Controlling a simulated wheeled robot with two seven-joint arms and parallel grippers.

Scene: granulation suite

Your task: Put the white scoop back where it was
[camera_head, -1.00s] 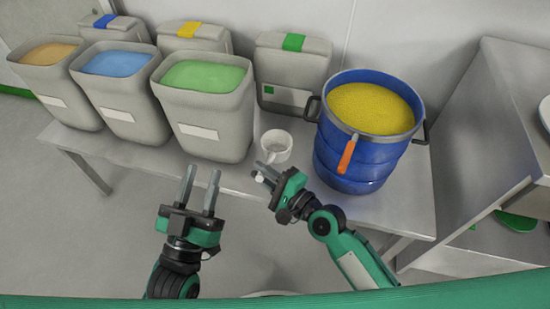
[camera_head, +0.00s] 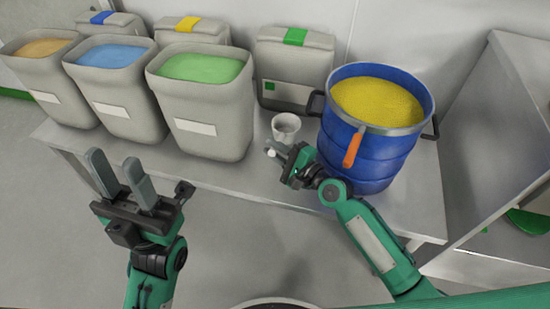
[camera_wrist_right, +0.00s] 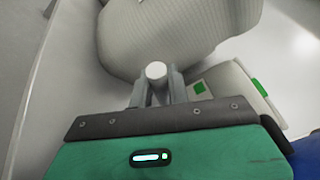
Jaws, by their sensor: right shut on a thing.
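The white scoop (camera_head: 286,128) is a small cup in the head view, between the green-filled bin and the blue drum. My right gripper (camera_head: 276,153) is shut on its handle, on the near side of the cup. In the right wrist view the round white handle end (camera_wrist_right: 156,71) shows between the fingertips; the cup is hidden there. The cup appears upright; I cannot tell whether it touches the table. My left gripper (camera_head: 113,160) is open and empty, in front of the bins and the table's near edge.
The blue drum (camera_head: 362,158) of yellow powder, with an orange-handled tool (camera_head: 353,148) at its rim, stands close right of my right gripper. Bins with green (camera_head: 200,68), blue (camera_head: 111,55) and orange contents stand left. A lidded container (camera_head: 293,60) stands behind the scoop.

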